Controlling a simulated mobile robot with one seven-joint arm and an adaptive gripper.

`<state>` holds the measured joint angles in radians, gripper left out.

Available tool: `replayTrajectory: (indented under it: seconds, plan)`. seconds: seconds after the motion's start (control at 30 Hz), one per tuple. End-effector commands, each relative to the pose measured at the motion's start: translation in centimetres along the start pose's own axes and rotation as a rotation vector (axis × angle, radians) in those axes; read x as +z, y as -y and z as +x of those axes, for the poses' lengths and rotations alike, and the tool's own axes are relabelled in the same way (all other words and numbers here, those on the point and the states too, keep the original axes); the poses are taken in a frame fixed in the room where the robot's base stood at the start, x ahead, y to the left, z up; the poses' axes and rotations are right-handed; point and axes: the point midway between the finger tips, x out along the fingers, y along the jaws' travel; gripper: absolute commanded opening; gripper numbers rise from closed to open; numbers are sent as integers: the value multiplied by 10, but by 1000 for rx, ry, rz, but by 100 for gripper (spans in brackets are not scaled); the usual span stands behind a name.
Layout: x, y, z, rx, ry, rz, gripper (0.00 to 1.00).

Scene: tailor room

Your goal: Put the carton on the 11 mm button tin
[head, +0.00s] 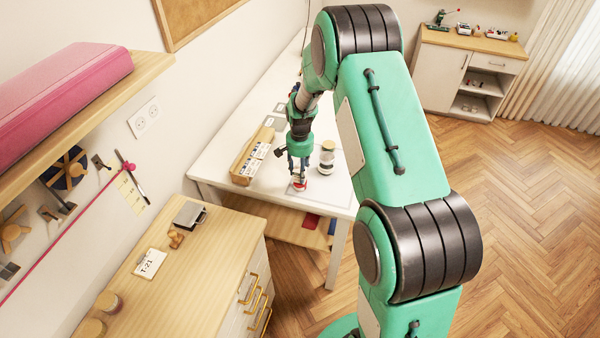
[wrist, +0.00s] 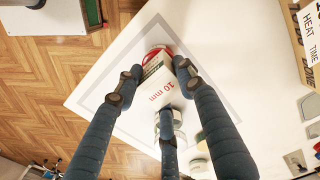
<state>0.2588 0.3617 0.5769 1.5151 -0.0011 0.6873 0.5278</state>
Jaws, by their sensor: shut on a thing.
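My gripper (head: 299,172) is low over the front of the white table. In the wrist view my gripper (wrist: 160,88) has its fingers shut on a small white carton (wrist: 157,76) with red "10 mm" print. A round red-rimmed thing (wrist: 152,50), perhaps a tin, shows just past the carton. In the head view a red and white patch (head: 299,185) shows below the fingers. I cannot tell whether the carton touches the red thing, and no 11 mm label is readable.
A pale jar with a dark band (head: 327,158) stands close on the right of my gripper. A wooden rack with printed cards (head: 251,158) stands on the left. The white table (head: 225,150) ends close by the gripper. A wooden-topped cabinet (head: 205,255) is nearer.

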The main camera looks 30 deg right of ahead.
Motion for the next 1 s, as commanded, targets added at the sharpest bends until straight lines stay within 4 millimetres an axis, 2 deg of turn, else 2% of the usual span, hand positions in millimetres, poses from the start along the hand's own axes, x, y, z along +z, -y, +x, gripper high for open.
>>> replayTrajectory:
  seconds: [0.43,0.47,0.53,1.0]
  plan:
    - [0,0,5,0,0,0,11]
    - [0,0,4,0,1,0,42]
    - [0,0,4,0,1,0,56]
    - [0,0,-2,0,0,0,57]
